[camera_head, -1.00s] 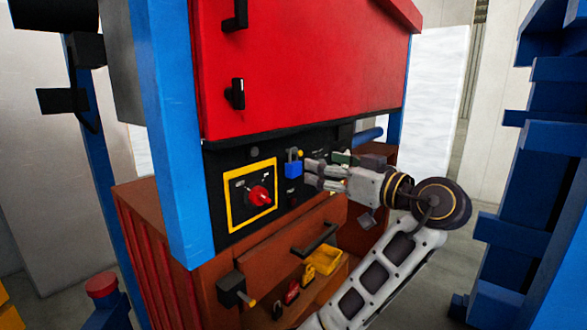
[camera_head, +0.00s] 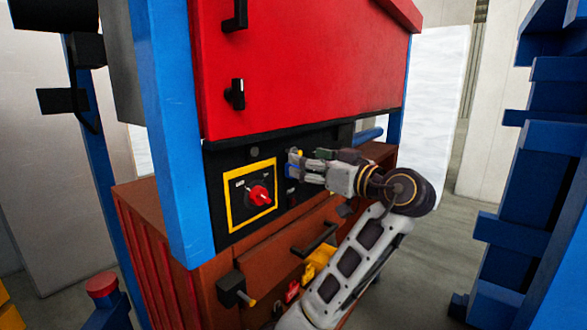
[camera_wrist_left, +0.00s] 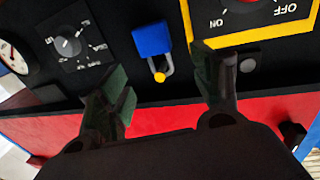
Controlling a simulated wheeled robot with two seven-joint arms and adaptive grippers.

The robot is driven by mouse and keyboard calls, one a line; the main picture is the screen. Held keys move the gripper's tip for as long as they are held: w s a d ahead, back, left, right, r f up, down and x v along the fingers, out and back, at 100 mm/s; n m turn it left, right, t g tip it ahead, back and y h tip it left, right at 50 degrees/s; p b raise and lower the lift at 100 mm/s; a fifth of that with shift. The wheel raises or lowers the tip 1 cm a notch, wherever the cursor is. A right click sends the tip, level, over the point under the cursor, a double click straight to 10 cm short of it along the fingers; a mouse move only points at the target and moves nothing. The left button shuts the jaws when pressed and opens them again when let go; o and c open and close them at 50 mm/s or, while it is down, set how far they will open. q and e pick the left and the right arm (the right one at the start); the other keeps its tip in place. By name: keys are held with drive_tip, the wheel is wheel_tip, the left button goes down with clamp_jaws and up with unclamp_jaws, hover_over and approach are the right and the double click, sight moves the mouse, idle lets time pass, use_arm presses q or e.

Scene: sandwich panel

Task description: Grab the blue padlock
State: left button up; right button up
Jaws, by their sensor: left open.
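The blue padlock (camera_wrist_left: 152,40) sits on the black control panel (camera_wrist_left: 110,45). In the left wrist view it appears upside down, with its shackle and a yellow spot towards me. My left gripper (camera_wrist_left: 160,68) is open, with its dark fingers apart on either side of the padlock's line; nothing is between them in its grip. In the head view the left gripper (camera_head: 299,167) is at the panel, and its fingers hide most of the padlock (camera_head: 291,171). I cannot tell whether they touch it. My right gripper is not in view.
A red rotary switch on a yellow-framed plate (camera_head: 231,212) is left of the padlock. A red door (camera_head: 300,65) with black handles is above. An open brown drawer with a black handle (camera_head: 314,239) and yellow and red items is below. A blue post (camera_head: 165,130) stands left.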

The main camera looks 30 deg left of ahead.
use_arm(q)
drive_tip(key=shift+x, duration=2.25)
drive_tip(key=shift+r, duration=0.1)
drive_tip(key=c, duration=1.2)
drive_tip(key=shift+o, duration=0.2)
drive_tip(key=shift+r, duration=0.1)
drive_tip(key=shift+r, duration=0.15)
drive_tip(key=v, duration=1.8)
drive_tip(key=shift+r, duration=0.1)
drive_tip(key=shift+c, duration=0.7)
